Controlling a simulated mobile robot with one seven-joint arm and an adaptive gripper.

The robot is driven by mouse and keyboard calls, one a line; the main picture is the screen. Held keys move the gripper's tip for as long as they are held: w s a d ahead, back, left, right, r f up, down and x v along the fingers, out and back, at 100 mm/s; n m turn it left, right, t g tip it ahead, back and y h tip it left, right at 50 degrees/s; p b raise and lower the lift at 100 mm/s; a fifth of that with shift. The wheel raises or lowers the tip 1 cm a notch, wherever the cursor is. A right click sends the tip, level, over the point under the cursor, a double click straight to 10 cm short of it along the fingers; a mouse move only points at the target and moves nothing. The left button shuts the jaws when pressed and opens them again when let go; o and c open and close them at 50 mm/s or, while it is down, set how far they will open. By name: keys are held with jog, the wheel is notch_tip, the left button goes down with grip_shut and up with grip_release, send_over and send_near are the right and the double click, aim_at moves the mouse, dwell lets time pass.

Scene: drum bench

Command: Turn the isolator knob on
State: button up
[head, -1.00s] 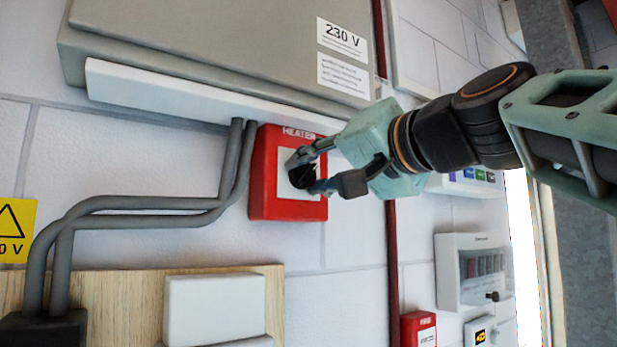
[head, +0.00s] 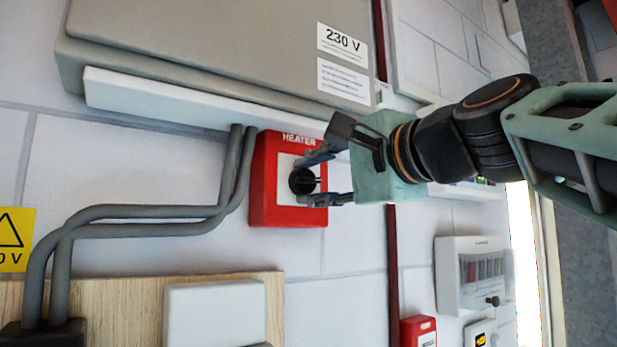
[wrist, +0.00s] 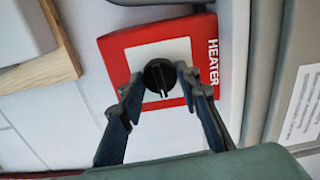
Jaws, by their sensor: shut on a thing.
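The isolator knob (head: 302,181) is round and black, with a raised grip bar. It sits on the white face of the red box marked HEATER (head: 263,207). In the head view its bar lies roughly level. My gripper (head: 313,181) reaches in from the right and is shut on the knob, one finger above and one below. In the wrist view the knob (wrist: 159,78) sits between the two fingertips (wrist: 160,84), and its bar runs nearly upright. The fingers hide parts of the white face.
A grey 230 V cabinet (head: 210,50) juts out above the red box, with a white trunking strip (head: 180,100) below it. Grey conduits (head: 150,211) run close on the left. A white box (head: 215,310) on a wooden board (head: 130,290) is below.

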jog(key=shift+m, duration=0.3)
dwell(0.4)
jog(key=o, duration=1.2)
jog(key=shift+s+d, duration=0.1)
jog(key=shift+d, duration=0.05)
jog(key=v, duration=1.1)
jog(key=shift+s+d, duration=0.25)
jog(key=shift+s, duration=0.05)
